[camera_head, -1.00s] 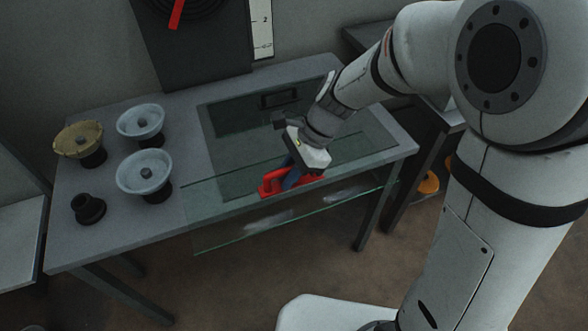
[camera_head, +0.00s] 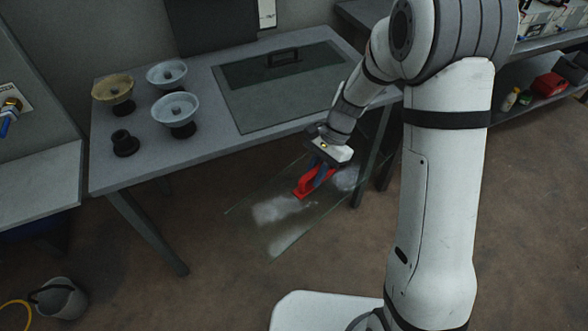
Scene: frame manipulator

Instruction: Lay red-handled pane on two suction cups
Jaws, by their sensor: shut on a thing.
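My gripper (camera_head: 322,167) is shut on the red handle (camera_head: 308,186) of a clear glass pane (camera_head: 280,211). The pane hangs in front of the table's front edge, over the floor, and looks tilted. Two pale blue suction cups, one at the back (camera_head: 166,73) and one nearer (camera_head: 175,108), stand on the left part of the table (camera_head: 205,130). A yellowish cup (camera_head: 113,88) stands to their left. A small black cup-like base (camera_head: 125,143) without a wide rim stands at the front left. The pane is apart from all of them.
A second pane with a black handle (camera_head: 283,57) lies on the table's right part. A grey bucket (camera_head: 60,298) stands on the floor at the lower left. A grey bench (camera_head: 35,172) is at the left. Shelves with a red box (camera_head: 550,85) are at the right.

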